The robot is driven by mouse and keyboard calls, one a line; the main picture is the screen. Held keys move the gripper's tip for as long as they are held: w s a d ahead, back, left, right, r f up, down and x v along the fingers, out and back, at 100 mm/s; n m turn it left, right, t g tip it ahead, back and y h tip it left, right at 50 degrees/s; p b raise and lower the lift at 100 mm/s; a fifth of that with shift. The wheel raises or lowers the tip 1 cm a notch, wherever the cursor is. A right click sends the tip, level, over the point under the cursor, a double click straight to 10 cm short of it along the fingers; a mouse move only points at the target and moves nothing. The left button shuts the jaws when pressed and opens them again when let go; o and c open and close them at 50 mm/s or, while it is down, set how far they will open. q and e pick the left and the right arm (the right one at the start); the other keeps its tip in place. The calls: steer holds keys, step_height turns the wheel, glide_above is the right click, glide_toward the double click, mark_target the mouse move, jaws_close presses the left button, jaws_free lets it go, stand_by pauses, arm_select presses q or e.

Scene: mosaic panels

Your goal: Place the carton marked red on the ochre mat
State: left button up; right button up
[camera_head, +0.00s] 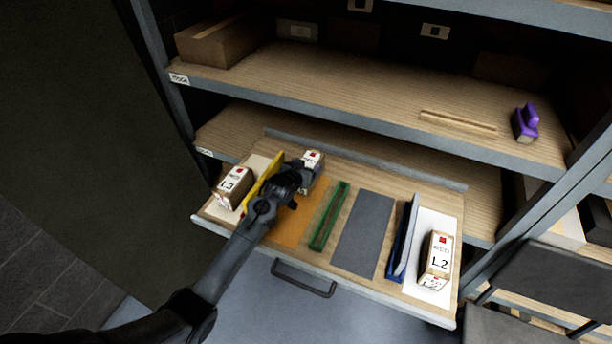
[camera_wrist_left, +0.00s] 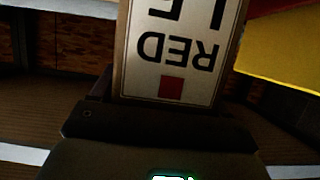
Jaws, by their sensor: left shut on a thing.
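My left gripper (camera_head: 290,182) is shut on a carton (camera_head: 313,158) with a white label; the gripper partly hides the carton in the head view. In the left wrist view the carton (camera_wrist_left: 178,45) fills the top middle, and its label shows the word RED and a red square, upside down. The ochre mat (camera_head: 292,226) lies in the pulled-out drawer, just below my gripper and forearm, which cover part of it. Whether the carton touches the drawer or mat, I cannot tell. My right gripper is not in view.
A carton marked L3 (camera_head: 233,185) stands left of a yellow divider (camera_head: 262,180). A green frame (camera_head: 328,217) lies right of the mat, then a grey mat (camera_head: 364,232), a blue divider (camera_head: 403,238) and a carton marked L2 (camera_head: 438,255). A purple object (camera_head: 525,122) sits on the shelf above.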

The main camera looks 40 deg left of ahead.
arm_select(q)
steer(key=shift+f+b, duration=0.65)
steer(key=shift+f, duration=1.15)
steer(key=shift+w, duration=0.1)
steer(key=o, duration=1.3)
steer(key=shift+f, duration=0.3)
steer(key=shift+c, duration=0.2)
steer(key=o, duration=0.5)
steer(key=shift+c, duration=0.2)
steer(key=shift+r, duration=0.1)
